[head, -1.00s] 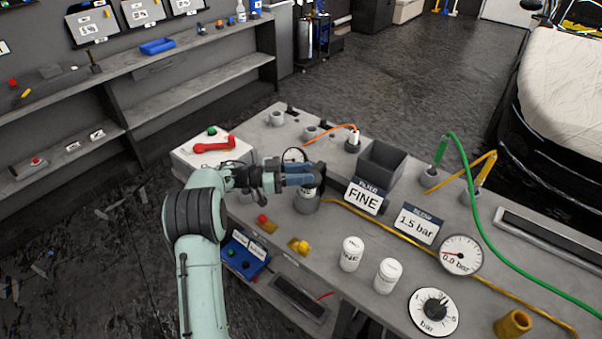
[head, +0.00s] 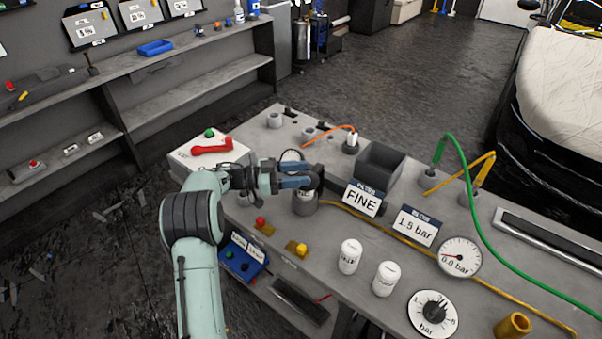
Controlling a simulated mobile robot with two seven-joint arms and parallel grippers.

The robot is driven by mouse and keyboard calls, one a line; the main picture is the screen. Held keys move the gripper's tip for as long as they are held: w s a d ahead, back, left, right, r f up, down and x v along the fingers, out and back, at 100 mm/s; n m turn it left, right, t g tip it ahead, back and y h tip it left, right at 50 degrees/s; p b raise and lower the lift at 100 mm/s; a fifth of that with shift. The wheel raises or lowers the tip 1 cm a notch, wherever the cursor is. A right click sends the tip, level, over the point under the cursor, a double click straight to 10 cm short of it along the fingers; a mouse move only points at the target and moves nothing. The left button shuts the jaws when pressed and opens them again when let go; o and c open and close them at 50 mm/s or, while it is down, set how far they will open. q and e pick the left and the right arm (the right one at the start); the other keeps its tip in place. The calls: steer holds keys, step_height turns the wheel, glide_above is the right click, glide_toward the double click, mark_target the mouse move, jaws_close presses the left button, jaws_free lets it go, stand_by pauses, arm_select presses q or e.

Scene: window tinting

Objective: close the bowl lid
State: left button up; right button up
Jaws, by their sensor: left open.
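The bowl (head: 305,208) is a grey cup fixed on the bench, with a white labelled cylinder (head: 305,195) standing in its mouth. I cannot tell whether the fingers touch the lid. My right gripper is not in view.
A FINE sign (head: 362,198) and a grey open box (head: 380,165) stand right of the bowl. Two white canisters (head: 349,256) stand nearer the front, beside a pressure dial (head: 433,314). Red and yellow knobs (head: 301,249) line the front edge. A yellow hose (head: 400,237) crosses the bench.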

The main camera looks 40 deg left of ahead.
arm_select(q)
steer(key=b+v, duration=0.1)
steer(key=v, duration=1.1)
steer(key=shift+s+a, duration=0.15)
steer(key=shift+s, duration=0.15)
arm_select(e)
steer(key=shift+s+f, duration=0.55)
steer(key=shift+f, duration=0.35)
arm_select(q)
steer(key=shift+r, duration=0.1)
